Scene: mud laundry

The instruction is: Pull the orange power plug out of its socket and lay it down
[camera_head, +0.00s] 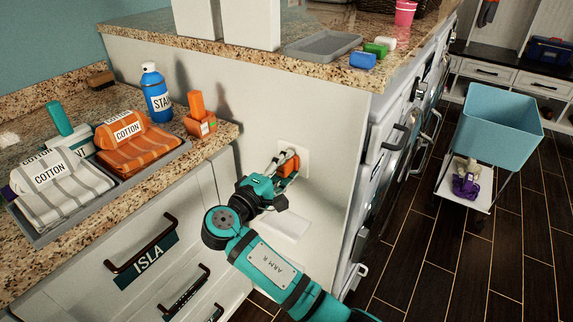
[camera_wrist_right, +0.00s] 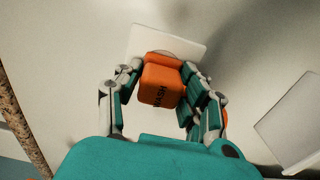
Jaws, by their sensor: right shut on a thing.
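The orange power plug (camera_head: 293,167) is at the white socket plate (camera_head: 304,154) on the pale side wall of the counter unit. In the right wrist view the plug (camera_wrist_right: 160,84) shows dark lettering and lies in front of the plate (camera_wrist_right: 143,38). My right gripper (camera_head: 287,161) is shut on the plug, with its fingers (camera_wrist_right: 160,80) on both sides of it. The plug's far end looks close against the plate; its prongs are hidden, so I cannot tell how deep it sits. My left gripper is not in view.
A white ledge-like piece (camera_head: 287,226) is below the socket. The left granite counter (camera_head: 100,205) holds a grey tray of folded cloths, a blue spray can (camera_head: 156,95) and an orange bottle (camera_head: 199,120). A blue cart (camera_head: 500,125) stands right, on dark floor.

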